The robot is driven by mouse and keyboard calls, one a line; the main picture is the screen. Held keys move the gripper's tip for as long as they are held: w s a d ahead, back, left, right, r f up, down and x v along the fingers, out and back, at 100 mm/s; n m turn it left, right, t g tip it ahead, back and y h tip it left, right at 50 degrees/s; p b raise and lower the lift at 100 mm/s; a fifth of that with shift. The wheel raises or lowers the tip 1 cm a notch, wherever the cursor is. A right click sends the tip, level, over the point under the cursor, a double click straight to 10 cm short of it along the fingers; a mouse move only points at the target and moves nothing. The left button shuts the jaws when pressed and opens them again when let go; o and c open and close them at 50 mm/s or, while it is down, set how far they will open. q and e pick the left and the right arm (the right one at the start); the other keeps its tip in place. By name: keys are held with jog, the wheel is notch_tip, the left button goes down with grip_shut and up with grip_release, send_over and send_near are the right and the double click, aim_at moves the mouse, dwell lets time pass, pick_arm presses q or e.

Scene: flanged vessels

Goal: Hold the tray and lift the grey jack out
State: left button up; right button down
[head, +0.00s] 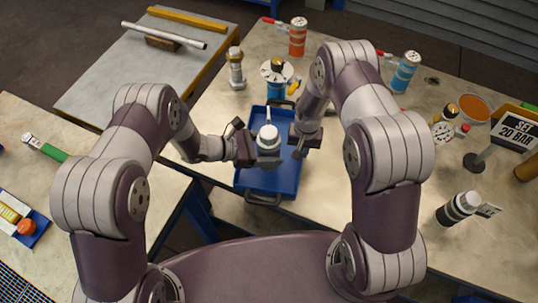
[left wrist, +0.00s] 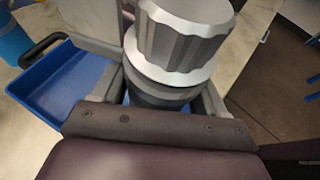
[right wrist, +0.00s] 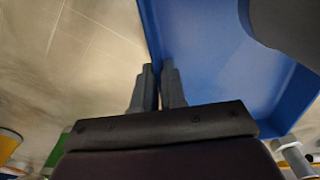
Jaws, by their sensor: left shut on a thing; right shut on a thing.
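The blue tray (head: 283,184) lies on the middle table near its front edge, with dark handles at its ends. The grey jack (head: 267,138), with a ribbed silver top, is upright over the tray in the head view. My left gripper (head: 258,154) is shut around the jack's body, below that top, as the left wrist view of the jack (left wrist: 182,40) shows. The jack's lower end is hidden, so I cannot tell its height above the tray floor. My right gripper (right wrist: 160,72) is shut on the right-hand side wall of the tray (right wrist: 190,50).
Behind the tray stand a blue flanged vessel (head: 277,78), a brass-and-silver fitting (head: 236,68) and an orange can (head: 298,37). A blue can (head: 405,72), a "20 BAR" sign (head: 518,128) and a black-and-white cylinder (head: 458,208) are at the right.

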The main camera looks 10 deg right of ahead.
aim_at(260, 138)
pick_arm(q)
notch_tip(260, 138, up, 5)
jog(key=shift+r, duration=0.15)
pick_arm(e)
jog(key=c, duration=1.1)
grip_release()
notch_tip(260, 138, up, 12)
